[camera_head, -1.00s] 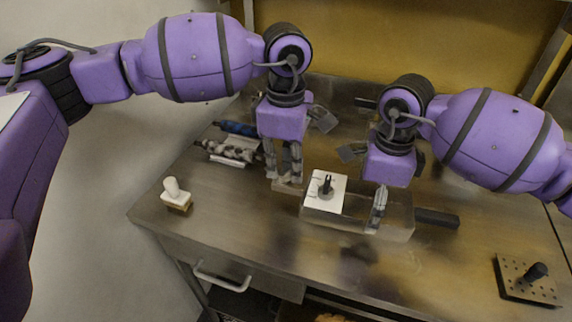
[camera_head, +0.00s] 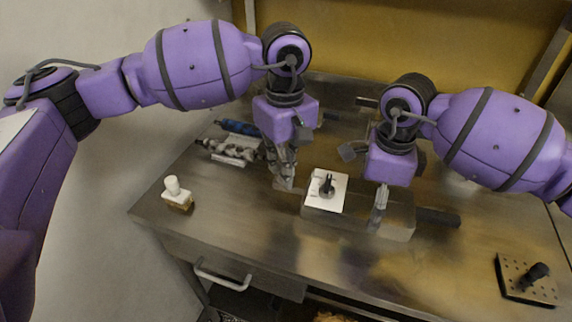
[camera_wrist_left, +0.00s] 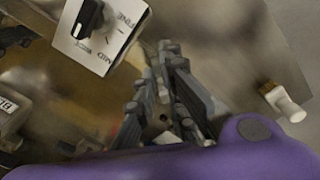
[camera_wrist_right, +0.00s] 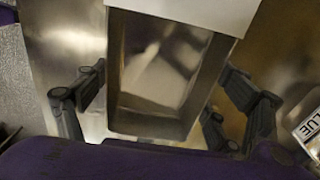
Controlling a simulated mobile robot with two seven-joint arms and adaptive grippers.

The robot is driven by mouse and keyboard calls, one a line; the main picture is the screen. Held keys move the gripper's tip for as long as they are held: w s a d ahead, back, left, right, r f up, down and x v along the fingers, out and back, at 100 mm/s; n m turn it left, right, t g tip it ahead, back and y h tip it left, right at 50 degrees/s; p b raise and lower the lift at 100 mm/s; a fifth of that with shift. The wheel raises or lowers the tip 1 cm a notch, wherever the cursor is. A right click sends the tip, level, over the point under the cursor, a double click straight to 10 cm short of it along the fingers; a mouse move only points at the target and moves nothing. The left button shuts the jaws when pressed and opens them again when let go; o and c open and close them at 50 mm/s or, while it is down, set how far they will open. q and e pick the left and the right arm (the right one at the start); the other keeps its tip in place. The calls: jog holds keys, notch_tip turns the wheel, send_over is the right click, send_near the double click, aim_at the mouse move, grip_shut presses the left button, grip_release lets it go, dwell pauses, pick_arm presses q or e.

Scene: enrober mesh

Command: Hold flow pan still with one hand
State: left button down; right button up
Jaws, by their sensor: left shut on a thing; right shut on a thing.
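The flow pan (camera_head: 397,231) is a long metal box on the steel table, with a dark handle (camera_head: 438,217) at its right end. It shows from above in the right wrist view (camera_wrist_right: 150,120). My right gripper (camera_head: 378,212) straddles it, with a finger on each side wall, and is shut on it. A white dial plate (camera_head: 319,201) with a black knob (camera_head: 327,188) sits at its left end. My left gripper (camera_head: 284,184) is left of the plate, fingers drawn together; in the left wrist view (camera_wrist_left: 170,48) what they hold cannot be made out.
A perforated block with a black knob (camera_head: 527,279) sits at the front right. The front middle of the table is clear.

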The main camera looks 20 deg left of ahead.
pick_arm(q)
jog(key=m, duration=0.5)
jog(key=shift+s+a+m, duration=0.1)
jog(key=shift+s+m, duration=0.05)
jog(key=shift+m, duration=0.25)
jog(key=shift+a+m, duration=0.15)
jog(key=shift+m, duration=2.05)
jog(key=c, duration=1.8)
grip_release()
jog(key=shift+c, duration=0.2)
notch_tip(320, 180, up, 12)
